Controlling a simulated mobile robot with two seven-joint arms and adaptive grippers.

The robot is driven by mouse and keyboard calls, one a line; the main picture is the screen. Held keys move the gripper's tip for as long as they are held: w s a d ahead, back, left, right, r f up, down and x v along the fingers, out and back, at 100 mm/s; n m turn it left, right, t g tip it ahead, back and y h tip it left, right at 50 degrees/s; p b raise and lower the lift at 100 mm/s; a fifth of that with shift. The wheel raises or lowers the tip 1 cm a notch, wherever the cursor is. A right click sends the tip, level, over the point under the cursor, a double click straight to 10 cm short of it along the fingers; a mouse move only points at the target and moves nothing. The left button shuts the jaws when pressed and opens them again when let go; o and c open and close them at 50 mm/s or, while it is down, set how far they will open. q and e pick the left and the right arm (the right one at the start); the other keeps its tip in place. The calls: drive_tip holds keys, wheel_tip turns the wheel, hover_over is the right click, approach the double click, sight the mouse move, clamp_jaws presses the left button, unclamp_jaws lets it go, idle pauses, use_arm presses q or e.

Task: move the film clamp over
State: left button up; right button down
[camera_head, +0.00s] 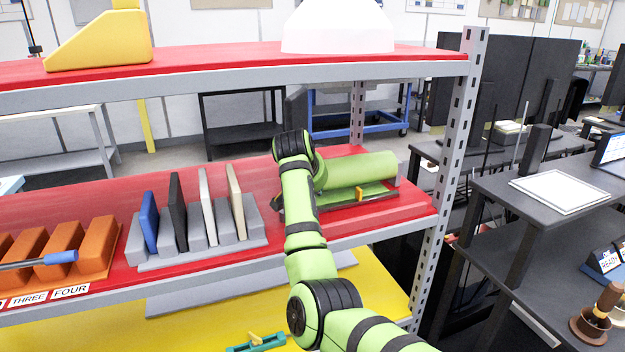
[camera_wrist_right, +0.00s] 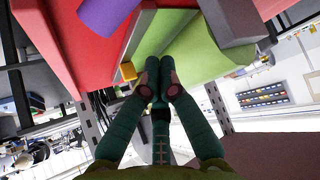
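A green roll (camera_head: 362,170) lies on a green and grey holder (camera_head: 345,201) at the right end of the red middle shelf. A small yellow-orange piece stands on the holder's front edge (camera_head: 359,194); I cannot tell whether it is the film clamp. It also shows in the right wrist view (camera_wrist_right: 128,71), just left of my fingertips. My right arm reaches across the shelf in the head view and its gripper is hidden there. In the wrist view my right gripper (camera_wrist_right: 160,66) has its teal fingertips close together in front of the roll; I see nothing between them. My left gripper is out of view.
A grey rack (camera_head: 200,240) with several upright plates stands left of my right arm. Orange holders (camera_head: 70,255) are further left. The upper red shelf (camera_head: 225,53) hangs above, and a perforated grey post (camera_head: 449,150) stands at the right. A dark desk (camera_head: 540,190) is beyond it.

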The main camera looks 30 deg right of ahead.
drive_tip(key=shift+x, duration=0.75)
drive_tip(key=shift+w+f, duration=0.1)
drive_tip(key=shift+f, duration=0.2)
drive_tip(key=shift+s+a+f+p, duration=0.15)
drive_tip(key=shift+s+a+p, duration=0.2)
drive_tip(key=shift+s+a, duration=0.3)
drive_tip(key=shift+s+a+f+p, duration=0.2)
drive_tip(key=shift+s+a+p, duration=0.1)
drive_tip(key=shift+s+a, duration=0.35)
drive_tip(key=shift+w+a, duration=0.1)
